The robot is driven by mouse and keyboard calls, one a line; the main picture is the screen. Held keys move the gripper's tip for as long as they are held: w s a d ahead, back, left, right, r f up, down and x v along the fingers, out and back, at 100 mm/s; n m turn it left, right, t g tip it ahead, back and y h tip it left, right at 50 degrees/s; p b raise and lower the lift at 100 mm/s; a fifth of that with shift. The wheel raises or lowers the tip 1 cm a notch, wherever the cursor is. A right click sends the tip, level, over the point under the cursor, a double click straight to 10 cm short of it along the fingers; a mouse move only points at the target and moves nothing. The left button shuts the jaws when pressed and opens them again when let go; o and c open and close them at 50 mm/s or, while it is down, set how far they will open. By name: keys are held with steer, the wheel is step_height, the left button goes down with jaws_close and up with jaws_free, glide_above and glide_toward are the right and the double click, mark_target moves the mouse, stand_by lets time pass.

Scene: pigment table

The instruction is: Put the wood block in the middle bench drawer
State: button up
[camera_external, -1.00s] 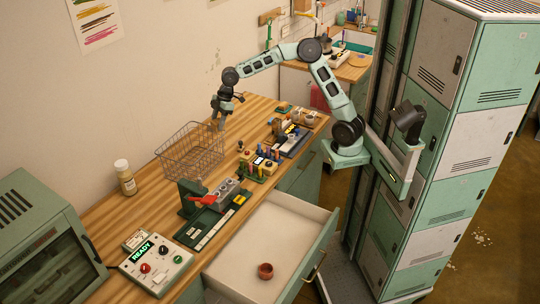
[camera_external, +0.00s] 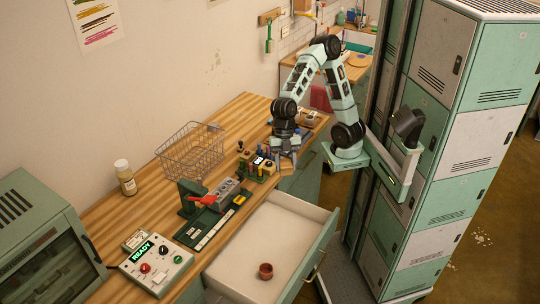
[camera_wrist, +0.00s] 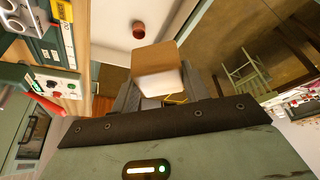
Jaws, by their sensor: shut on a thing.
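In the wrist view the wood block (camera_wrist: 158,68), tan on one side and pale on the end, sits between the fingers of my gripper (camera_wrist: 160,95). The gripper is shut on it. In the external view my gripper (camera_external: 287,158) is over the front edge of the bench, beyond the drawer's far end; I cannot make out the block there. The bench drawer (camera_external: 250,285) is pulled open, with a white inside and a green front. A small red-brown pot (camera_external: 265,271) stands in it and also shows in the wrist view (camera_wrist: 139,29).
A wire basket (camera_external: 190,151) stands on the bench. A rack of small coloured bottles (camera_external: 259,168) is close to my gripper. A green press with a red handle (camera_external: 192,198) and a control box reading READY (camera_external: 156,263) stand nearer. Most of the drawer floor is clear.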

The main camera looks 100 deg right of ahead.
mark_target(293, 241)
steer(key=s+a+f+n, duration=0.2)
steer(key=s, duration=0.2)
steer(key=shift+m+g, duration=0.3)
steer(key=f, duration=3.7)
steer(key=shift+w+f, duration=0.2)
steer(key=shift+f, duration=0.1)
steer(key=shift+f+b, duration=0.15)
steer(key=shift+b, duration=0.2)
steer(key=o, duration=1.1)
steer(key=shift+c, duration=0.2)
